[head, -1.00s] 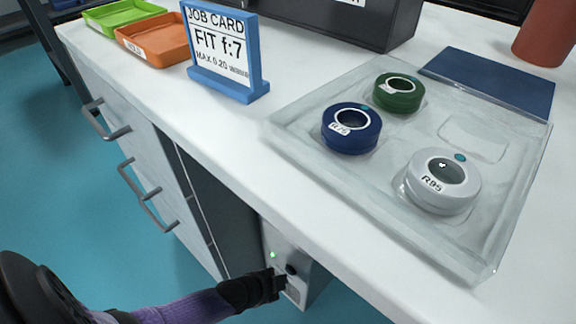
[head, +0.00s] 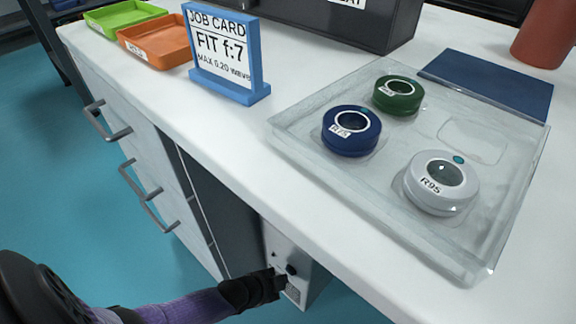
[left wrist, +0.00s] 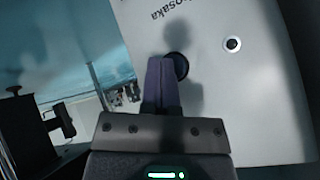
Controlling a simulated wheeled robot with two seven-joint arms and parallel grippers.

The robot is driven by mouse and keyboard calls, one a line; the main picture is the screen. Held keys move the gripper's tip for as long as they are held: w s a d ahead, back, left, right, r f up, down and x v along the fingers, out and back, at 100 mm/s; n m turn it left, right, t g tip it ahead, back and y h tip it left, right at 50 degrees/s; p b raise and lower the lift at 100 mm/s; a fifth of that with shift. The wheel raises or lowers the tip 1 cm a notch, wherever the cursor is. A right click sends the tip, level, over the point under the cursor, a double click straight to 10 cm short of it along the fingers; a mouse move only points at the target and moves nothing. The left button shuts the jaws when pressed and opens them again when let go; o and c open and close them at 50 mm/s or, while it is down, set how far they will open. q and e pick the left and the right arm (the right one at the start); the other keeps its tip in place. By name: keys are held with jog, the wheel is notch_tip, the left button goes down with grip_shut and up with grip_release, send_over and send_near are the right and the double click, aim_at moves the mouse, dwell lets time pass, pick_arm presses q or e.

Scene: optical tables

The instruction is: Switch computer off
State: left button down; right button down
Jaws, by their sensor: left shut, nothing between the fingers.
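The computer (head: 283,243) is a pale box standing under the worktop. Its front carries a round black button (head: 291,269) and a small indicator (head: 275,254), which looks dark. My left gripper (head: 284,281) is shut and empty, just in front of the computer's face by the button. In the left wrist view, the shut fingers (left wrist: 163,68) overlap the left part of the black button (left wrist: 178,66); I cannot tell whether they touch it. The small round indicator (left wrist: 232,44) sits to the right on the pale panel (left wrist: 258,100), unlit. My right gripper is not in view.
The white worktop (head: 300,140) overhangs the computer. Drawers with handles (head: 150,200) stand to the left. On top are a job card stand (head: 228,60), orange tray (head: 155,42), green tray (head: 122,16) and clear tray (head: 475,225) holding ring-shaped parts. Floor at left is clear.

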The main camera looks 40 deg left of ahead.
pick_arm(q)
jog(key=s+p, duration=0.1)
jog(key=s, duration=0.5)
jog(key=shift+a+p, duration=0.25)
jog(key=shift+p, duration=0.05)
